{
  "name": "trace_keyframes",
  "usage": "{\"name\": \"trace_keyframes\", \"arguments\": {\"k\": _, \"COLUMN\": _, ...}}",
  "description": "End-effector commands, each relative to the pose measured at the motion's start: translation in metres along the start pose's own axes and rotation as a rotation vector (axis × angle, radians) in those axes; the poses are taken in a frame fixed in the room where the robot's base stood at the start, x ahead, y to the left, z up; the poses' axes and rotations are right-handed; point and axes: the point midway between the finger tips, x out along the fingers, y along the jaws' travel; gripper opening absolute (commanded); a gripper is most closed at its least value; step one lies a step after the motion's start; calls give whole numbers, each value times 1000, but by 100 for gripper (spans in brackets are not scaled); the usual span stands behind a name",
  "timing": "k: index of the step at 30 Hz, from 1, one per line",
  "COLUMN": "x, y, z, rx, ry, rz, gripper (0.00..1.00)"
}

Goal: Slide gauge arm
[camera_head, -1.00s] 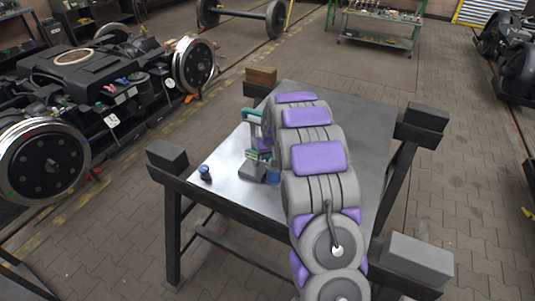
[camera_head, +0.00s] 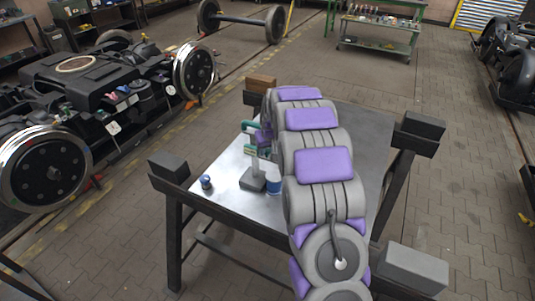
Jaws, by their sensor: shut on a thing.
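A small gauge stand with a grey base (camera_head: 254,181) and an upright post stands on the metal-topped table (camera_head: 226,166). Its green gauge arm (camera_head: 249,126) sticks out to the left near the top of the post, with another green part just below. My gripper (camera_head: 262,137) is at the post's upper right, shut on the gauge arm. My own grey and purple arm hides much of the gripper and the gauge's right side, so the fingertips are hard to see.
A small blue-topped piece (camera_head: 206,182) lies at the table's left edge, and a blue cylinder (camera_head: 273,185) stands beside the gauge base. Dark blocks (camera_head: 168,165) and a brown block (camera_head: 261,83) sit at the table's corners. A bogie (camera_head: 100,95) stands on the left.

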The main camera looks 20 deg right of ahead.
Motion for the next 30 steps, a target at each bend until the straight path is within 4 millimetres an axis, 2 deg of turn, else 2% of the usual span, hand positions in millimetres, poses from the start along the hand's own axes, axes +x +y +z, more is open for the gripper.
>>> {"name": "trace_keyframes", "arguments": {"k": 7, "x": -4, "y": 1, "z": -2, "rx": 1, "ry": 12, "rz": 2, "gripper": 0}}
{"name": "trace_keyframes", "arguments": {"k": 8, "x": -4, "y": 1, "z": -2, "rx": 1, "ry": 12, "rz": 2, "gripper": 30}}
{"name": "trace_keyframes", "arguments": {"k": 11, "x": -4, "y": 1, "z": -2, "rx": 1, "ry": 11, "rz": 2, "gripper": 38}}
{"name": "trace_keyframes", "arguments": {"k": 17, "x": -2, "y": 1, "z": -2, "rx": 1, "ry": 8, "rz": 2, "gripper": 38}}
{"name": "trace_keyframes", "arguments": {"k": 21, "x": -9, "y": 1, "z": -2, "rx": 1, "ry": 8, "rz": 1, "gripper": 38}}
{"name": "trace_keyframes", "arguments": {"k": 25, "x": -28, "y": 1, "z": -3, "rx": 1, "ry": 10, "rz": 2, "gripper": 38}}
{"name": "trace_keyframes", "arguments": {"k": 30, "x": -65, "y": 1, "z": -3, "rx": 0, "ry": 10, "rz": 2, "gripper": 38}}
